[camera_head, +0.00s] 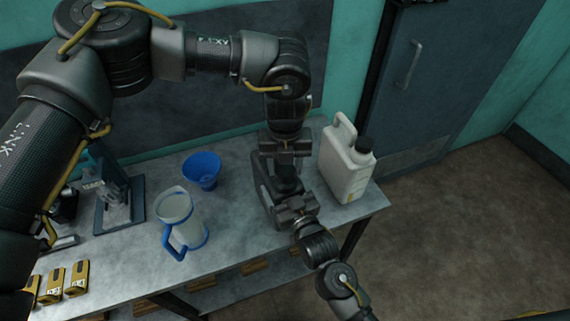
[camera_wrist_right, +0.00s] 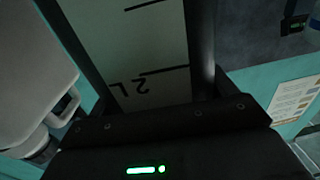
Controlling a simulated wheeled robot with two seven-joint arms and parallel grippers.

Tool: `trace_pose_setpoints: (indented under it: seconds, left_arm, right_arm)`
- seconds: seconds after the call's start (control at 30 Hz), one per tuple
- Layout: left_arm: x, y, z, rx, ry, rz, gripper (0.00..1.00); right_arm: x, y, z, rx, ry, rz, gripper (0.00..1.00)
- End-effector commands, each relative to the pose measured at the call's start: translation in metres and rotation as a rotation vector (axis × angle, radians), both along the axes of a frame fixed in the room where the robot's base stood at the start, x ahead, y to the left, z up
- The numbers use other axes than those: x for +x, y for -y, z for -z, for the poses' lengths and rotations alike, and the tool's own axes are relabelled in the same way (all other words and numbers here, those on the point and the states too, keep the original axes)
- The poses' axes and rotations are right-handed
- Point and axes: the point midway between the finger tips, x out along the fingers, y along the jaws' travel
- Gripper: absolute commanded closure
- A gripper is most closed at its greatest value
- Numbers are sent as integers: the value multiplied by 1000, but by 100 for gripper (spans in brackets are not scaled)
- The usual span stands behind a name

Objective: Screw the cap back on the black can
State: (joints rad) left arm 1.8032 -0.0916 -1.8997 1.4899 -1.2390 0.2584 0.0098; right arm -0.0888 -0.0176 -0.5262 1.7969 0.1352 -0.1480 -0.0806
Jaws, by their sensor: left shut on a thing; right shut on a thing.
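The black can (camera_head: 263,190) stands on the grey bench, mostly behind my two grippers. My left gripper (camera_head: 288,165) comes down from above over the can's top and is shut. The cap is hidden between its fingers, so how it sits on the neck cannot be seen. My right gripper (camera_head: 293,212) reaches in from the front right and is shut on the can. In the right wrist view a pale marked strip (camera_wrist_right: 145,60) with an upside-down "2 L" shows between the dark fingers.
A white can (camera_head: 345,170) with a black cap stands close right of the black can. A clear jug with blue handle (camera_head: 183,222) and a blue funnel or cup (camera_head: 202,170) stand left. Yellow-black boxes (camera_head: 77,279) lie at the front left. The bench (camera_head: 235,240) is bare in front.

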Motion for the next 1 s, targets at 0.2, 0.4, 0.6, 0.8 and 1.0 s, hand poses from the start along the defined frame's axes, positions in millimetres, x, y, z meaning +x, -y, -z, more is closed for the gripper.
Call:
trace_pose_setpoints:
  seconds: [0.2, 0.4, 0.6, 0.8, 1.0]
  left_arm:
    - [1, -1, 0, 1, 0, 542, 74]
    - [2, -2, 0, 3, 1, 1053, 74]
    - [3, -2, 0, 2, 1, 1570, 74]
    - [4, -2, 0, 2, 0, 2093, 74]
    - [5, -1, 1, 4, -1, 2609, 74]
  right_arm:
    - [0, 0, 2, -2, -3, 0, 80]
    - [0, 0, 2, -2, -3, 0, 80]
    - [0, 0, 2, -2, -3, 0, 80]
    - [0, 0, 2, -2, -3, 0, 80]
    - [0, 1, 2, -2, -3, 1, 80]
